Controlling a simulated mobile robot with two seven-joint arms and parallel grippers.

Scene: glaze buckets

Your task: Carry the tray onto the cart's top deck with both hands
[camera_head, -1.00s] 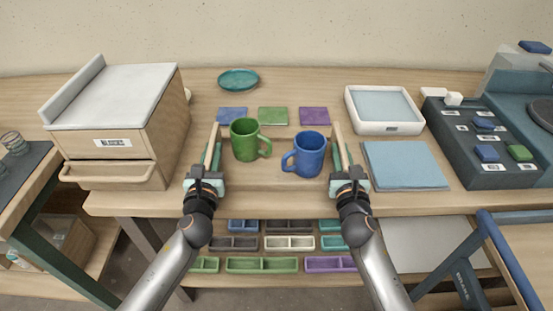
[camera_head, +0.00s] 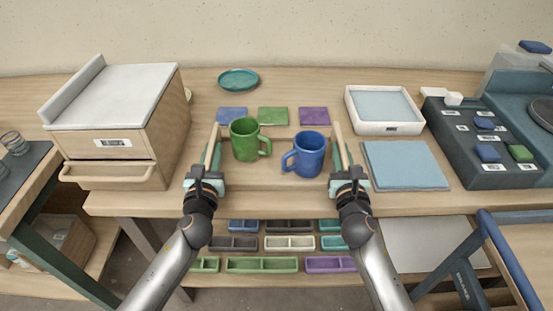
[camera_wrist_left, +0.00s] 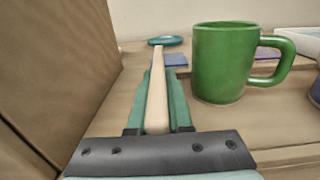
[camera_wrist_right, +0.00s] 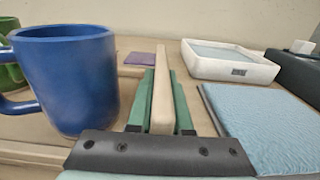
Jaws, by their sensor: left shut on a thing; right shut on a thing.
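The tray shows as two pale wooden side walls, the left one (camera_head: 215,136) and the right one (camera_head: 338,134), with a wooden floor between them. A green mug (camera_head: 244,139) and a blue mug (camera_head: 308,154) stand upright between the walls. My left gripper (camera_head: 212,158) is shut on the left wall; the left wrist view shows this wall (camera_wrist_left: 157,100) between its green fingers. My right gripper (camera_head: 343,158) is shut on the right wall, which also shows in the right wrist view (camera_wrist_right: 162,95). I cannot tell whether the tray is clear of the table.
A cart with a blue handle (camera_head: 507,258) and a wooden deck (camera_head: 537,245) stands at the lower right. A drawer cabinet (camera_head: 125,110) is left of the tray. A blue cloth (camera_head: 405,165) and white basin (camera_head: 384,108) lie right. Coloured bins (camera_head: 262,264) sit below.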

